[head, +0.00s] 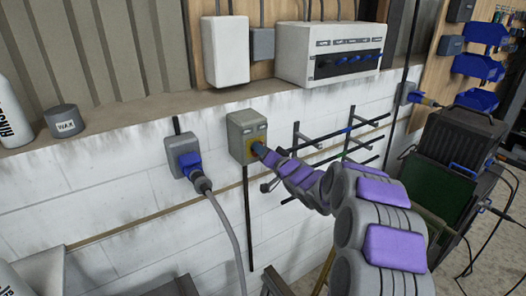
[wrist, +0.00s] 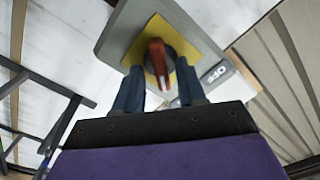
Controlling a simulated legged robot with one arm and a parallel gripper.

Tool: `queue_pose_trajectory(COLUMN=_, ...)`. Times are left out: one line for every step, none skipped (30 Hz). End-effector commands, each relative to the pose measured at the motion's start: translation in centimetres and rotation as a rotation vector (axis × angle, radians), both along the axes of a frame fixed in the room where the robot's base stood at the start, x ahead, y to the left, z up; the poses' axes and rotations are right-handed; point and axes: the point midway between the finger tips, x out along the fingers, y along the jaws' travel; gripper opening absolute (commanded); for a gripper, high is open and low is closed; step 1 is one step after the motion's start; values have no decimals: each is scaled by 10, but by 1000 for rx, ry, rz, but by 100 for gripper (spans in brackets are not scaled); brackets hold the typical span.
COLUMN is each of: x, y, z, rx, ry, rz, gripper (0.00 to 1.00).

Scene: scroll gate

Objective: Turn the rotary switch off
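The rotary switch has a red handle (wrist: 158,60) on a yellow plate, set on a grey box (wrist: 120,30). In the head view the grey switch box (head: 246,125) is fixed to the white brick wall, and my arm hides most of its yellow plate. My gripper (wrist: 160,88) is right in front of the switch. Its two dark blue fingers are apart, one on each side of the red handle, with a gap visible between each finger and the handle. In the head view my gripper (head: 258,148) reaches the box's lower right.
A grey socket with a blue plug (head: 190,163) and hanging cable sits left of the switch. A black wall rack (head: 335,145) is to its right. A ledge above carries a wax tin (head: 65,121). A breaker panel (head: 330,53) is higher up.

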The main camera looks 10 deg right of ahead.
Motion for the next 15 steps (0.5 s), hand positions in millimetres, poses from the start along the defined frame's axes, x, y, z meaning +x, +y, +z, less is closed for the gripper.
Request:
queue_pose_trajectory(x=0, y=0, z=0, rx=0, ry=0, rz=0, gripper=40)
queue_pose_trajectory(x=0, y=0, z=0, rx=0, ry=0, rz=0, gripper=40)
queue_pose_trajectory(x=0, y=0, z=0, rx=0, ry=0, rz=0, gripper=39)
queue_pose_trajectory(x=0, y=0, z=0, rx=0, ry=0, rz=0, gripper=36)
queue_pose_trajectory(x=0, y=0, z=0, rx=0, ry=0, rz=0, gripper=33)
queue_pose_trajectory(x=0, y=0, z=0, rx=0, ry=0, rz=0, gripper=29)
queue_pose_trajectory(x=0, y=0, z=0, rx=0, ry=0, rz=0, gripper=27)
queue_pose_trajectory(x=0, y=0, z=0, rx=0, ry=0, rz=0, gripper=24)
queue_pose_trajectory(x=0, y=0, z=0, rx=0, ry=0, rz=0, gripper=20)
queue_pose_trajectory(x=0, y=0, z=0, rx=-1, ry=0, rz=0, gripper=17)
queue_pose_trajectory(x=0, y=0, z=0, rx=-1, ry=0, rz=0, gripper=14)
queue_pose_trajectory(x=0, y=0, z=0, rx=-1, ry=0, rz=0, gripper=10)
queue_pose_trajectory(x=0, y=0, z=0, rx=-1, ry=0, rz=0, gripper=7)
queue_pose_trajectory(x=0, y=0, z=0, rx=-1, ry=0, rz=0, gripper=5)
queue_pose_trajectory(x=0, y=-1, z=0, rx=0, ry=0, rz=0, gripper=1)
